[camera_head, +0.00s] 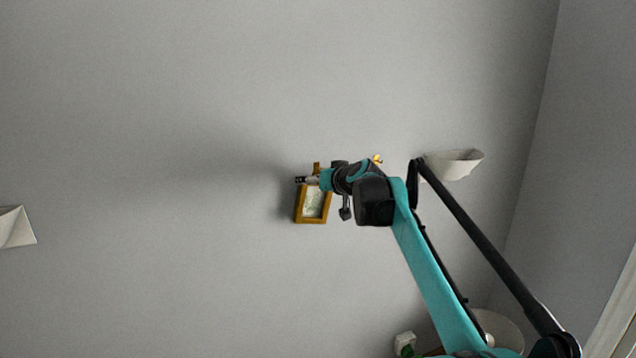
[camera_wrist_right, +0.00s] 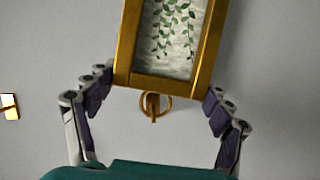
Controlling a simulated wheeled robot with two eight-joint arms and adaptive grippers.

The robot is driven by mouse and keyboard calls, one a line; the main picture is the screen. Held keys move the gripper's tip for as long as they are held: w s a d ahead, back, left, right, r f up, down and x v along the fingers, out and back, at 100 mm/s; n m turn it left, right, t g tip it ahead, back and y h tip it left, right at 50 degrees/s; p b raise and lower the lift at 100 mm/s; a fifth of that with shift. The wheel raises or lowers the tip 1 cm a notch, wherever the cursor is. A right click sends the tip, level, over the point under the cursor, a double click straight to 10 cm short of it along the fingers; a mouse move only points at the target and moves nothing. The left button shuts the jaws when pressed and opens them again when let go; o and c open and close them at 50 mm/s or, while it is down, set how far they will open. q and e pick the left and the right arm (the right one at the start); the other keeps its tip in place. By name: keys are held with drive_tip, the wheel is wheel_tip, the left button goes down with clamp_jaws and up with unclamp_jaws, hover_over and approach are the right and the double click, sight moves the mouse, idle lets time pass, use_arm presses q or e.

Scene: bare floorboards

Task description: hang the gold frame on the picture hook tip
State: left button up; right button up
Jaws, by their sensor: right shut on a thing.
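The gold frame (camera_head: 313,205), with a leafy picture inside, is upright close to the grey wall in the head view. My right gripper (camera_head: 313,181) is shut on it near its top. In the right wrist view the frame (camera_wrist_right: 163,84) lies between the finger pads of the gripper (camera_wrist_right: 158,95), its ring (camera_wrist_right: 168,104) pointing down the picture. A gold upright piece, seemingly the picture hook (camera_wrist_right: 152,106), shows across the ring; it also shows above the frame in the head view (camera_head: 317,168). I cannot tell whether the ring is over the hook tip. My left gripper is out of view.
A small gold and white fitting (camera_head: 377,158) is on the wall right of the frame. A white bowl-shaped wall lamp (camera_head: 455,164) is further right, and a white angular fitting (camera_head: 15,228) is at far left. The wall left of the frame is clear.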

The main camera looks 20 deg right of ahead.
idle(0.3)
drive_tip(key=o, duration=1.7)
